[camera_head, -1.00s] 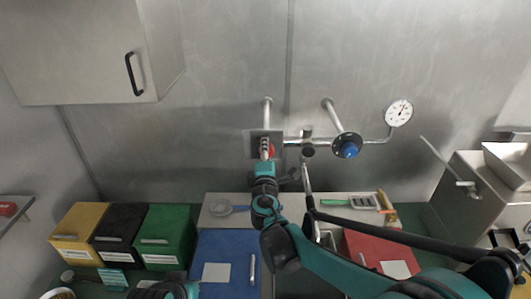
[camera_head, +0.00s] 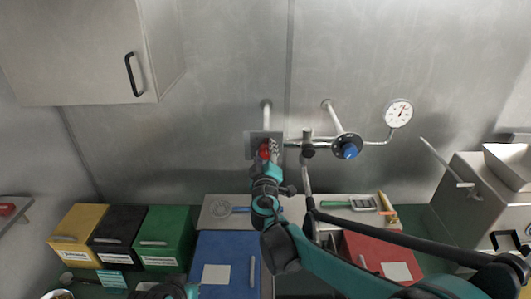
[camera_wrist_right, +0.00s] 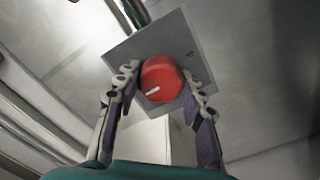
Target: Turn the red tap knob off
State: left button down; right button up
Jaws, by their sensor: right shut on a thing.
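The red tap knob (camera_head: 264,151) sits on a square grey plate on the back wall, and my right gripper partly covers it in the head view. In the right wrist view the red knob (camera_wrist_right: 161,79) lies between the fingertips, with a white mark pointing toward the lower left. My right gripper (camera_head: 268,152) is shut on the knob, one finger on each side; the fingers also show in the right wrist view (camera_wrist_right: 160,92). My left gripper is not in clear view; only a bit of teal arm shows at the bottom edge.
A blue knob (camera_head: 347,147) and a pressure gauge (camera_head: 399,113) are on the pipework to the right. A black hose hangs below the pipe. Yellow, black and green bins (camera_head: 164,238) stand at left, and a grey machine (camera_head: 480,195) at right.

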jog(key=shift+f+m, duration=0.1)
jog(key=shift+m, duration=0.3)
jog(key=o, duration=1.2)
jog(key=s, duration=1.2)
